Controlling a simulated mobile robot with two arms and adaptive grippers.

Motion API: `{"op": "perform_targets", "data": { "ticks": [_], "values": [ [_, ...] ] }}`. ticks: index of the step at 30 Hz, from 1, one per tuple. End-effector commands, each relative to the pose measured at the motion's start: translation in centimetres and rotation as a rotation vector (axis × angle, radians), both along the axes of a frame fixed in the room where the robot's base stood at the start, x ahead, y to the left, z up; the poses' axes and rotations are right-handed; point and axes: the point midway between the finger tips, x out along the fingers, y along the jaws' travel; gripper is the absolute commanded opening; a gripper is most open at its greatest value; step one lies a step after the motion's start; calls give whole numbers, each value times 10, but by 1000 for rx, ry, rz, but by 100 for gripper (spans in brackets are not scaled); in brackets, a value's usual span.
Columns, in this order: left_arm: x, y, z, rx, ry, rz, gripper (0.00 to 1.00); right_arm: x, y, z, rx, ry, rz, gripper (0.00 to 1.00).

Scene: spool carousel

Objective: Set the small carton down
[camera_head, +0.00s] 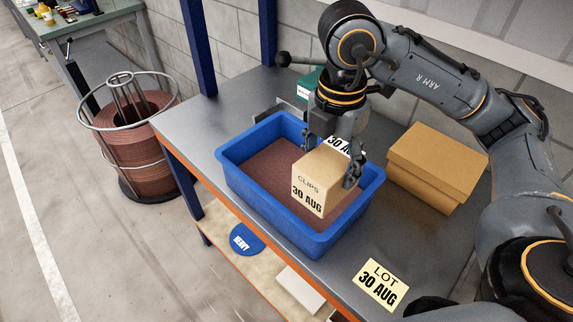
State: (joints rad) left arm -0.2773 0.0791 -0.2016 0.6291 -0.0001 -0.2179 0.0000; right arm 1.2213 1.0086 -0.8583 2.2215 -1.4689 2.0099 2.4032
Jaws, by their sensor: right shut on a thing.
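The small tan carton (318,180) is marked "CLIPS" and "30 AUG" on its near face. My right gripper (330,164) comes down from above and is shut on it, with fingers on its left and right sides. The carton is over the blue bin (243,186), inside its outline, slightly tilted in the picture. I cannot tell whether its underside touches the brown fill (258,160). Another white "30 AU…" label shows behind the carton, partly hidden by the gripper. My left gripper is out of view.
A yellow "LOT 30 AUG" card (380,284) lies at the front of the grey bench (193,125). Larger cardboard boxes (437,165) stand right of the bin. A green box (311,84) is behind. A wire spool (132,135) stands on the floor left. Bench left of the bin is clear.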

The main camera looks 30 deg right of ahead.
Motion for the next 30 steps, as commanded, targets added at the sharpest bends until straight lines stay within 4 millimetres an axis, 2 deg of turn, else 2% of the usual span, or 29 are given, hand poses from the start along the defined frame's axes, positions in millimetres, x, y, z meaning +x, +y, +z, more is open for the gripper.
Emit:
{"op": "perform_targets", "data": {
  "ticks": [2, 4, 10, 14, 19, 24, 28, 30],
  "values": [
    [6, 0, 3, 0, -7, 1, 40, 9, 0, -3, 2, 3, -5, 18],
    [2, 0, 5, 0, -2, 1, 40, 21, -1, -9, 2, 6, -5, 18],
    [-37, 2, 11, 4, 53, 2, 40, 69, -4, -31, 3, 6, -4, 18],
    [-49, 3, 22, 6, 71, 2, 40, 96, -7, -47, 1, 7, -4, 18],
    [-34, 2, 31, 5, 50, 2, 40, 119, -9, -77, 0, 4, -2, 18],
    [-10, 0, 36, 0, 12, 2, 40, 130, -10, -91, 0, 1, 0, 18],
    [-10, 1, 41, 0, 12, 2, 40, 137, -11, -101, -1, 3, -1, 18],
    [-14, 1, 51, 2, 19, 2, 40, 135, -11, -109, -1, 5, 0, 18]
  ]
}}
